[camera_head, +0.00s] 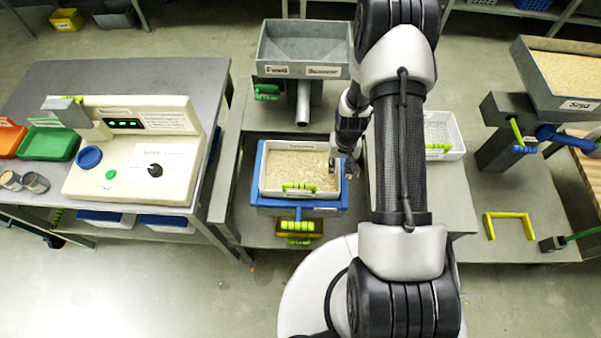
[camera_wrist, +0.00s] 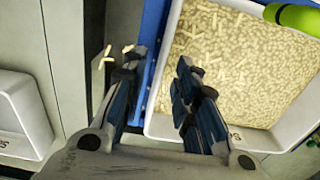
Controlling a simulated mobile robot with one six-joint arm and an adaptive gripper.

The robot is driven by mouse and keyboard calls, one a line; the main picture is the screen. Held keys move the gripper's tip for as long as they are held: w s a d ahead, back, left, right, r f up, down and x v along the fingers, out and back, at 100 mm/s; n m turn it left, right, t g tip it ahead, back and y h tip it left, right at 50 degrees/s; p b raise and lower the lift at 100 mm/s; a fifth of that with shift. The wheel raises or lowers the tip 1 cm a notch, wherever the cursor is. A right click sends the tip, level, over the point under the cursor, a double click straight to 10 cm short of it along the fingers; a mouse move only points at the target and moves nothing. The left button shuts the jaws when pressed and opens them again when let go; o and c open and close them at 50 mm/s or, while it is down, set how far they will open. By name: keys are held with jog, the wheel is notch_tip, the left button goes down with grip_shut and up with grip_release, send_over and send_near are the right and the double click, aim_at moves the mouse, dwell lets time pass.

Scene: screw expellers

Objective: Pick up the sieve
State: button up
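A white tray (camera_head: 268,172) full of pale pellets sits on a blue box (camera_head: 335,203), with a green grip at its front; the pellets hide its bottom, so I cannot tell if it is the sieve. Another white tray with a mesh-like bottom (camera_head: 438,133) and a green grip is partly behind my arm at the right. My gripper (camera_head: 346,163) is open at the right side of the filled tray. In the wrist view my gripper (camera_wrist: 155,82) has one finger outside the white tray (camera_wrist: 163,52) and blue box edge, the other over the pellets. Contact cannot be told.
A grey hopper (camera_head: 325,45) with a spout (camera_head: 303,102) stands behind the filled tray. A beige machine (camera_head: 130,150) is on the left table. A pellet-filled bin (camera_head: 570,72) and a yellow bracket (camera_head: 508,217) are at the right. Loose pellets (camera_wrist: 105,58) lie outside the box.

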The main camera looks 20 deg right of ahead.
notch_tip(320, 180, down, 3)
jog(key=shift+r, duration=0.1)
jog(key=shift+c, duration=0.4)
grip_shut()
